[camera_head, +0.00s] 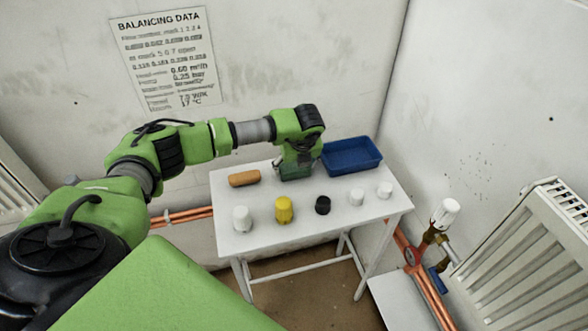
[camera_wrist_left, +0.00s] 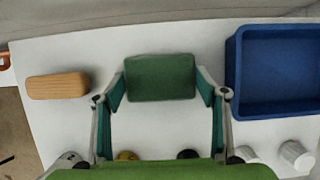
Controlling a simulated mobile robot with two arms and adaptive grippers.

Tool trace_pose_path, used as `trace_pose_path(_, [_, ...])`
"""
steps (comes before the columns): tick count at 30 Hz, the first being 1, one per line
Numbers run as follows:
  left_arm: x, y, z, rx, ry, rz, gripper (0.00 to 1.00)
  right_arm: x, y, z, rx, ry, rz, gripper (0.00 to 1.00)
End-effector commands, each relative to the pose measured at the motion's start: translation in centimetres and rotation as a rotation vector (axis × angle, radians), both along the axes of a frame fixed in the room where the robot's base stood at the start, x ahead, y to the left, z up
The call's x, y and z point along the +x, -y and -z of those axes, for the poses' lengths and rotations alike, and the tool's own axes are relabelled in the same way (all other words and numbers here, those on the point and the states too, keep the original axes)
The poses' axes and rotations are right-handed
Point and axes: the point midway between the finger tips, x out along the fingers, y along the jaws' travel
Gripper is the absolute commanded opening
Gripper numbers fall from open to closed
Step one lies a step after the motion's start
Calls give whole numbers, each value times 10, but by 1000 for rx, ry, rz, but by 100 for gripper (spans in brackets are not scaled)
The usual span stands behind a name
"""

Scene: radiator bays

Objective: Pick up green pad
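The green pad (camera_wrist_left: 160,77) is a dark green block with rounded edges. In the head view its lower part (camera_head: 295,175) shows at the back of the white table, below my left gripper (camera_head: 297,160). In the left wrist view my left gripper (camera_wrist_left: 161,85) points down with one finger at each short end of the pad. The fingertips are very near the pad's ends; whether they press on it is not clear. I cannot tell whether the pad rests on the table or is slightly raised. My right gripper is not in view.
The white table (camera_head: 222,205) also holds an orange-brown block (camera_head: 244,178) left of the pad and a blue tray (camera_head: 352,156) close on its right. A row of white, yellow and black caps (camera_head: 284,210) stands along the front. A wall is behind.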

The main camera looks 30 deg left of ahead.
Motion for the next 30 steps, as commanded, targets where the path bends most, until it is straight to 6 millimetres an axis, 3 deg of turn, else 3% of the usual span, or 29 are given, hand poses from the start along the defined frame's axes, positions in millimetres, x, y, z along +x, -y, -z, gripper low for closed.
trace_pose_path(11, [-1,0,0,0,-2,-1,47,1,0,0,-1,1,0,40])
trace_pose_path(17, [0,0,-12,-1,-1,0,47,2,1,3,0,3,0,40])
trace_pose_path(21, [-2,0,-33,0,1,1,47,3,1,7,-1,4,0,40])
trace_pose_path(30, [-55,12,-92,2,3,3,47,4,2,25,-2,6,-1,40])
